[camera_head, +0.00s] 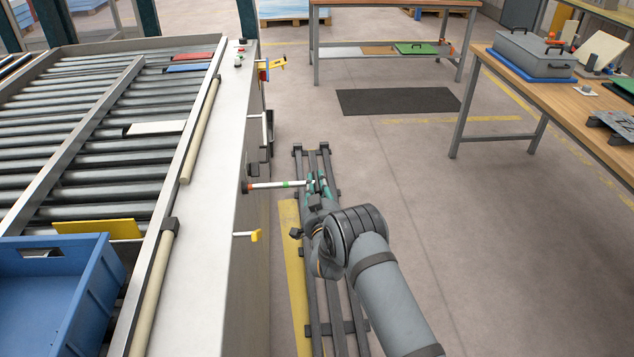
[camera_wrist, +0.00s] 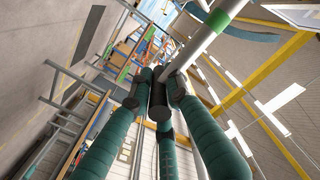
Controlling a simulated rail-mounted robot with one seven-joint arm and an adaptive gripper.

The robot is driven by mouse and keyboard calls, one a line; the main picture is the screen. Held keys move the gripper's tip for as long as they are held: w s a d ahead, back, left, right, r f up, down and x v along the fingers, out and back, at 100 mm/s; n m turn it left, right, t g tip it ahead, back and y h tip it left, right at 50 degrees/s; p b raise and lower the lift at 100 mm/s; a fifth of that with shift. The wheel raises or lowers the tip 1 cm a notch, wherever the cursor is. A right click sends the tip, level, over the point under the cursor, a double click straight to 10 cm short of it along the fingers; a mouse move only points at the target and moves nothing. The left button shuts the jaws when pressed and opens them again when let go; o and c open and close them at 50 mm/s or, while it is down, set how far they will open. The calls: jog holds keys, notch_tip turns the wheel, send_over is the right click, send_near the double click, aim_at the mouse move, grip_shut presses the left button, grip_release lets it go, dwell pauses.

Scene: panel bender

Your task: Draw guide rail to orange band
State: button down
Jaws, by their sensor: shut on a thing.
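The guide rail (camera_head: 272,185) is a thin pale rod.
A short rod with a yellow end (camera_head: 254,236) juts out nearer, and a yellow and red fitting (camera_head: 268,66) farther along the machine. A blue crate (camera_head: 95,290) stands at lower left. A workbench (camera_head: 560,100) is at right.

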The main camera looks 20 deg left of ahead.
jog(key=shift+a+b, duration=0.2)
jog(key=shift+b, duration=0.6)
jog(key=shift+s+a+r, duration=0.1)
jog(key=shift+s+r, duration=0.05)
jog(key=shift+r, duration=0.05)
jog(key=c, duration=1.6)
grip_release()
jog(key=shift+f, duration=0.1)
jog(key=shift+c, duration=0.2)
jog(key=v, duration=1.2)
